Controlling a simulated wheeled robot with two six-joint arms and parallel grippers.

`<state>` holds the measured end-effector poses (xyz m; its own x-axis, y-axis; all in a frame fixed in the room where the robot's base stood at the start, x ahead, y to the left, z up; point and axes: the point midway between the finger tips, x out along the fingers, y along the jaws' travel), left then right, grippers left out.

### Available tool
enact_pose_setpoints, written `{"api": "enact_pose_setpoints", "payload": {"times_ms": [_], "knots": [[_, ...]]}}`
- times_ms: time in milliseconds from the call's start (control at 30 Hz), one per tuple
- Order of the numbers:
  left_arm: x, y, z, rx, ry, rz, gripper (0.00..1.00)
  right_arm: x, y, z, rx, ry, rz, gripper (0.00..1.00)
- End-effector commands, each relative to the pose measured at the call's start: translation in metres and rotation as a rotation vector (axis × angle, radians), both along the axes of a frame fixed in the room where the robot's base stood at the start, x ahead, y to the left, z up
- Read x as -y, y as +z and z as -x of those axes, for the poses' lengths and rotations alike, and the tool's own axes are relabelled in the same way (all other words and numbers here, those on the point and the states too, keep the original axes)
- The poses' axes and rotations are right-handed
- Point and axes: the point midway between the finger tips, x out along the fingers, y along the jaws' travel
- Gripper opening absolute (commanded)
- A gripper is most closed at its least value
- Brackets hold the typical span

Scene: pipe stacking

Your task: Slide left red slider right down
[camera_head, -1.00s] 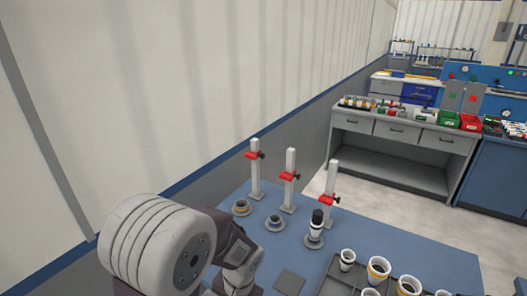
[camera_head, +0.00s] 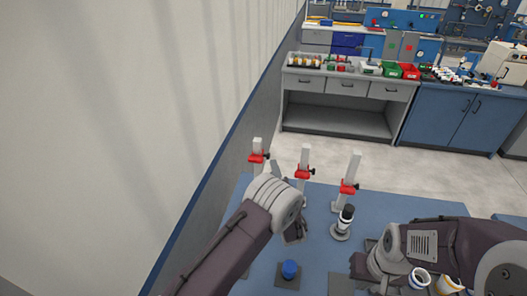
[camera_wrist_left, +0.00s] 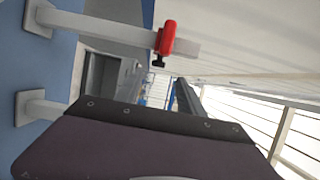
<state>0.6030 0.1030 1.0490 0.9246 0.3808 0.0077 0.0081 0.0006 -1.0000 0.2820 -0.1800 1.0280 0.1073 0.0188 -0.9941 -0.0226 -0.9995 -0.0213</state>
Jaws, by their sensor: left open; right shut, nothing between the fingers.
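In the head view these are the left red slider (camera_head: 256,157), the middle red slider (camera_head: 303,172) and the right red slider (camera_head: 348,188). My left gripper (camera_head: 296,231) is open, low in front of the middle post and apart from the sliders; its fingers are mostly hidden by my wrist. The left wrist view shows one red slider (camera_wrist_left: 167,38) on a post, with a second post partly hidden. My right gripper (camera_head: 374,270) is shut and empty at the right.
A blue piece (camera_head: 290,268) sits on a dark pad (camera_head: 288,284) in front. A black-topped pipe stack (camera_head: 345,218) stands before the right post. White cups (camera_head: 420,278) sit near my right arm. A wall runs along the left.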

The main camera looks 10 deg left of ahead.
Motion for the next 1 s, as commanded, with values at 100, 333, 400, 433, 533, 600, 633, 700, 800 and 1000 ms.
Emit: {"api": "enact_pose_setpoints", "payload": {"times_ms": [100, 333, 400, 433, 533, 600, 633, 700, 800, 1000], "knots": [[-0.007, 0.002, -0.012, 0.000, 0.005, 0.001, 0.46, 0.000, 0.006, 0.000, 0.000, 0.000, 0.000, 0.00], [-0.027, 0.003, -0.057, -0.001, 0.007, 0.000, 0.46, 0.000, 0.020, 0.000, 0.000, 0.000, 0.000, 0.00], [-0.031, 0.002, -0.067, -0.001, 0.008, 0.000, 0.46, 0.000, 0.022, 0.000, 0.000, 0.000, 0.000, 0.00], [-0.032, 0.002, -0.071, -0.002, 0.007, 0.001, 0.46, 0.000, 0.022, 0.000, 0.000, 0.000, 0.000, 0.00], [-0.036, 0.001, -0.079, -0.003, 0.006, -0.001, 0.46, 0.000, 0.024, 0.000, 0.000, 0.000, 0.000, 0.00], [-0.037, 0.001, -0.082, -0.003, 0.005, -0.001, 0.46, 0.000, 0.024, 0.000, 0.000, 0.000, 0.000, 0.00], [-0.037, 0.000, -0.083, -0.003, 0.005, -0.001, 0.46, 0.000, 0.024, 0.000, 0.000, 0.000, 0.000, 0.00], [-0.037, 0.000, -0.083, -0.004, 0.005, -0.001, 0.46, 0.000, 0.024, 0.000, 0.000, 0.000, 0.000, 0.00], [-0.037, 0.000, -0.083, -0.004, 0.005, -0.002, 0.46, 0.000, 0.023, 0.000, 0.000, 0.000, 0.000, 0.00], [-0.037, 0.000, -0.083, -0.004, 0.006, -0.002, 0.00, 0.000, 0.023, 0.000, 0.000, 0.000, 0.000, 0.00]]}}
